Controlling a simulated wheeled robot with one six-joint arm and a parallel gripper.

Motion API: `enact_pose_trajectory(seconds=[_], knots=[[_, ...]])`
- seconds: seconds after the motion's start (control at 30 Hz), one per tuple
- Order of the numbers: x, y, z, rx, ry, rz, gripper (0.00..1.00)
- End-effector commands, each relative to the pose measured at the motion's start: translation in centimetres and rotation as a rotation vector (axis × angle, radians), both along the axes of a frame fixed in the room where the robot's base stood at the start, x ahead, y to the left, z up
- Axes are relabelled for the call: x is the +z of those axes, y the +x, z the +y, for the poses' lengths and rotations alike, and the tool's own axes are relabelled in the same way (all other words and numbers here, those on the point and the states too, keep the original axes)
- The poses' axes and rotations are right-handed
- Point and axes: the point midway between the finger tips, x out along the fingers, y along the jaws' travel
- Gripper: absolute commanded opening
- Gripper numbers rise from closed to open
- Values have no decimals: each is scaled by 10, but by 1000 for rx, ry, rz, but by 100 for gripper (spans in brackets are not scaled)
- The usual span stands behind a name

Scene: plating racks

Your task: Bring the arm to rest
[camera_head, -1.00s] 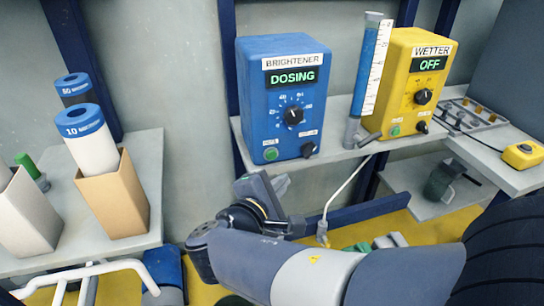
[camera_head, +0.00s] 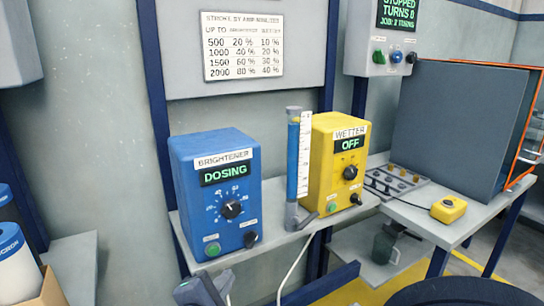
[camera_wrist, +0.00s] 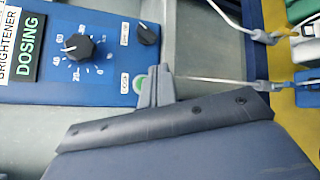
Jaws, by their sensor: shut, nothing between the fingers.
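In the wrist view my gripper (camera_wrist: 155,88) shows as grey fingers, shut and empty, in front of the lower edge of the blue brightener box. A round green button on the box is partly hidden behind the fingers; contact cannot be told. In the head view only a small part of my arm shows at the bottom edge, below the brightener box (camera_head: 215,190). The box's display reads DOSING, and it has a dial, a green button and a black knob. The box also shows in the wrist view (camera_wrist: 100,82).
The yellow wetter box (camera_head: 334,170), reading OFF, stands on the same shelf. A blue measuring tube (camera_head: 292,160) stands between the boxes. A tray (camera_head: 395,183) and a yellow button box (camera_head: 448,208) lie to the right. A chart (camera_head: 243,46) hangs above. Hoses run right of my gripper.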

Motion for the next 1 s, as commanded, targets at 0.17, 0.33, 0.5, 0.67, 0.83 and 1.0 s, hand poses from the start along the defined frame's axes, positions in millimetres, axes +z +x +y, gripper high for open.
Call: enact_pose_trajectory(seconds=[0.17,0.33,0.5,0.67,0.83,1.0], knots=[[-1,-22,-13,4,1,0,0],[-1,-32,-19,2,1,0,0],[-2,-33,-21,-1,0,2,0],[-2,-32,-21,-1,0,2,0],[-2,-26,-17,-2,0,1,0],[-1,-5,-4,-3,0,1,0]])
